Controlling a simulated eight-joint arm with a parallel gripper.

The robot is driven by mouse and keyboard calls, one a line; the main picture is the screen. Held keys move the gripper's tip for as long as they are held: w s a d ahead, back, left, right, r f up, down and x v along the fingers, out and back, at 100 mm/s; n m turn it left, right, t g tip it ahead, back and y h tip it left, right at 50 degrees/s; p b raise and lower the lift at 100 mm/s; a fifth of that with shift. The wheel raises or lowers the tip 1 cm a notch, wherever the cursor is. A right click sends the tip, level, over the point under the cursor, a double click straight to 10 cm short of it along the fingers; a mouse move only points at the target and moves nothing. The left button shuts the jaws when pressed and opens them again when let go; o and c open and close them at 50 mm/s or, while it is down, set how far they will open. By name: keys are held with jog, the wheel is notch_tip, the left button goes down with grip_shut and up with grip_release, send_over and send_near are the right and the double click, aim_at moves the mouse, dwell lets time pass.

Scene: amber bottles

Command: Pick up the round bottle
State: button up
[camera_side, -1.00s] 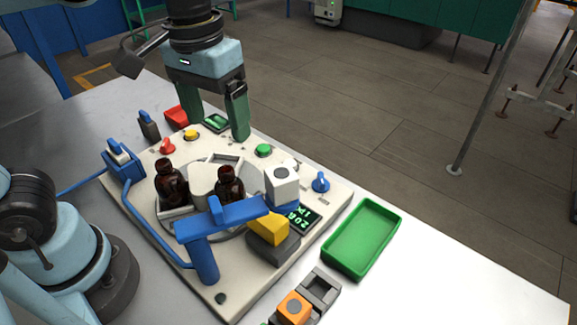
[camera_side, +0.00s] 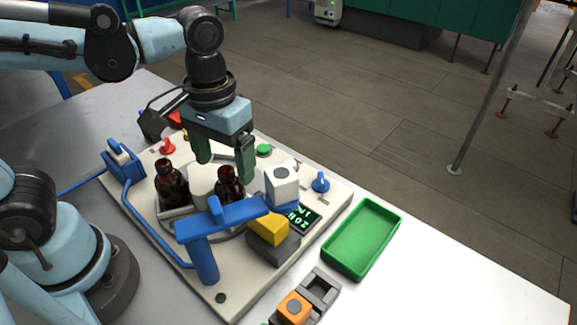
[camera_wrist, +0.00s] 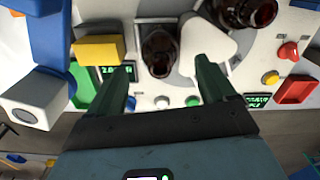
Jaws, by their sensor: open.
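Two dark amber bottles stand upright on the cream board. One bottle (camera_side: 229,186) is near the middle, behind the blue bracket; the other bottle (camera_side: 171,184) is to its left. I cannot tell for sure which is the round one. My gripper (camera_side: 225,166) is open and empty, pointing down over the middle bottle, with its green fingers either side of the neck area in the picture. In the wrist view, one bottle (camera_wrist: 160,53) shows between and just beyond the open fingertips; the other bottle (camera_wrist: 243,12) is cut off at the top edge.
A white block (camera_side: 198,182) stands between the bottles. The blue bracket (camera_side: 222,219) rises in front. A white cube (camera_side: 282,185) and yellow block (camera_side: 268,229) sit to the right. A green tray (camera_side: 362,238) lies further right, empty.

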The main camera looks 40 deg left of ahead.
aim_at(225, 170)
jog(key=shift+f, duration=1.8)
jog(key=shift+c, duration=0.3)
jog(key=c, duration=1.4)
